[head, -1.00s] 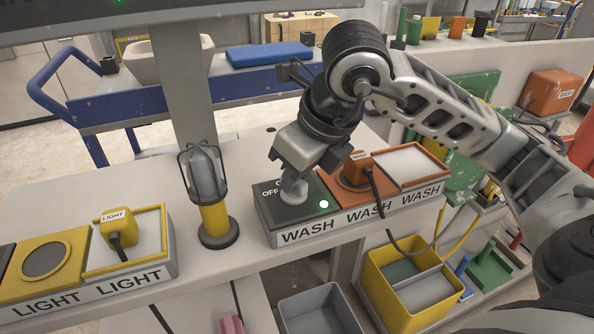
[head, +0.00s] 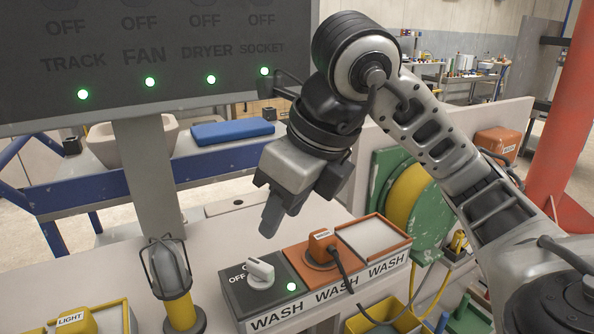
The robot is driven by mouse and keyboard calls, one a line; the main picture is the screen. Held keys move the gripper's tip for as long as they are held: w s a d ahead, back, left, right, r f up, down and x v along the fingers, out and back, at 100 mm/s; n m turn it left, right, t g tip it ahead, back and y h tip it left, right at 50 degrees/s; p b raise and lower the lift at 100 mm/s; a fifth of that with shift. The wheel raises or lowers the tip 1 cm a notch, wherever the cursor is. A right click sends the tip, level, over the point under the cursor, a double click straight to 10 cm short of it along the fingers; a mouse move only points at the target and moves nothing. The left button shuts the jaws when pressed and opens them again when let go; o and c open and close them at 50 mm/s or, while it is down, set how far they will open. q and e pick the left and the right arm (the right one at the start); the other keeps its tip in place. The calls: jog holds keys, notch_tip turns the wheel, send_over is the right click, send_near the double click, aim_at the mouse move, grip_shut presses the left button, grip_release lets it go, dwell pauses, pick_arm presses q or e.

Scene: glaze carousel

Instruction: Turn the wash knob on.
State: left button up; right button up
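The wash knob (head: 261,271) is a pale grip on a dark square plate at the left end of the WASH unit (head: 318,300). The word OFF shows to its left, and another label behind it is mostly covered. The knob's grip looks turned at a slant; which label it points at is hard to tell. A green light (head: 291,286) is lit beside it. My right gripper (head: 270,217) hangs above and behind the knob, apart from it, with nothing seen in it. Its fingers overlap in this view, so their gap is hidden. My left gripper is not in view.
An orange WASH plug (head: 322,247) with a dark cable sits right of the knob. A caged lamp (head: 168,271) stands to the left. A dark panel (head: 160,63) with lit green lights hangs at upper left. A yellow LIGHT plug (head: 76,321) is at lower left.

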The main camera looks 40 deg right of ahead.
pick_arm(q)
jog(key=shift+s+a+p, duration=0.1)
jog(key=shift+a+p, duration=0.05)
jog(key=shift+p, duration=0.4)
pick_arm(e)
jog(key=v, duration=0.5)
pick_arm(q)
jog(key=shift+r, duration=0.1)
